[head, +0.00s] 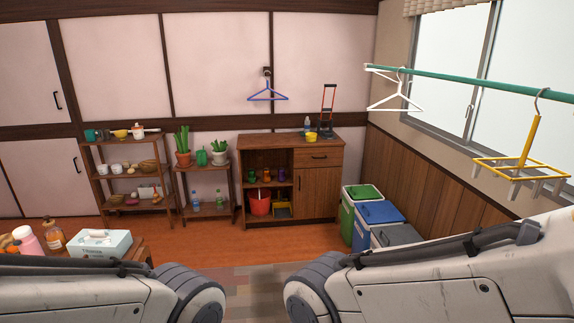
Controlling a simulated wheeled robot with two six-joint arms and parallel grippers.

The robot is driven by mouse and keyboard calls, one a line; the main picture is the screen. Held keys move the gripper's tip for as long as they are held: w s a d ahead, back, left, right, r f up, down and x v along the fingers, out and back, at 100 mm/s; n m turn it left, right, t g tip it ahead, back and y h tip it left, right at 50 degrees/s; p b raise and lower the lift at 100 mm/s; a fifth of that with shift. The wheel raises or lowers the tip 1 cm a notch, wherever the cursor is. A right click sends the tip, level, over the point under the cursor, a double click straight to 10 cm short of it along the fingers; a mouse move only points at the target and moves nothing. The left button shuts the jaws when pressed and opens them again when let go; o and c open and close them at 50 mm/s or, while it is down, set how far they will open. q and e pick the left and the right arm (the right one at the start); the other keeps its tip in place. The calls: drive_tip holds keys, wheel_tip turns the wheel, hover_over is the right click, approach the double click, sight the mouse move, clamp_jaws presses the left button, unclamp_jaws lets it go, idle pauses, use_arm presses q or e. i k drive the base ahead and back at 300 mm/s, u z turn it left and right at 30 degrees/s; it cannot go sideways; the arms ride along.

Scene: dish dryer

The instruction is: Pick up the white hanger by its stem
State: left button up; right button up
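The white hanger (394,97) hangs by its hook from the green rod (470,83) at the upper right, in front of the window. Its thin triangular frame hangs below the rod, with the stem and hook at the top. Large white links of my two arms fill the bottom left and bottom right of the head view. Neither gripper is visible in this view. Nothing touches the white hanger apart from the rod.
A yellow clip dryer (522,160) hangs from the rod at the right. A blue hanger (267,94) hangs on the back wall. A wooden cabinet (325,194) and bins with green (363,191) and blue (379,211) lids stand below. A tissue box (100,243) sits at lower left.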

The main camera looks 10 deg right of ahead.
sight(398, 91)
drive_tip(key=i, duration=3.45)
drive_tip(key=z, duration=1.35)
